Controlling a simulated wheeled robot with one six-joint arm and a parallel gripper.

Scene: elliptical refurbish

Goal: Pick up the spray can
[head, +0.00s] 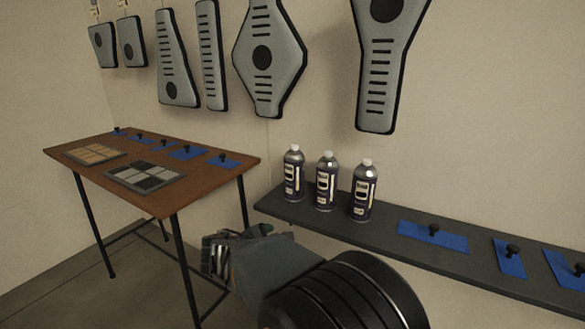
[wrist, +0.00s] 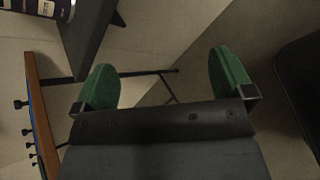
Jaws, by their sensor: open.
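Several look-alike bottle-shaped cans with white caps and dark labels stand upright in a row on the dark shelf (head: 385,212) in the head view: a left can (head: 293,174), a middle can (head: 326,183) and a right can (head: 363,192). I cannot tell which one the task means. Part of one can (wrist: 38,7) shows at the top left corner of the wrist view, cut off by the edge. My gripper (wrist: 162,68) has two green fingers spread apart with nothing between them. In the head view it is below and left of the cans, in front of the shelf, apart from them.
Blue mats (head: 432,236) with black knobs lie on the shelf right of the cans. A brown table (head: 205,175) with two tile panels and more blue mats stands at left. Grey pads (head: 265,40) hang on the wall above. The shelf's left end is near the left can.

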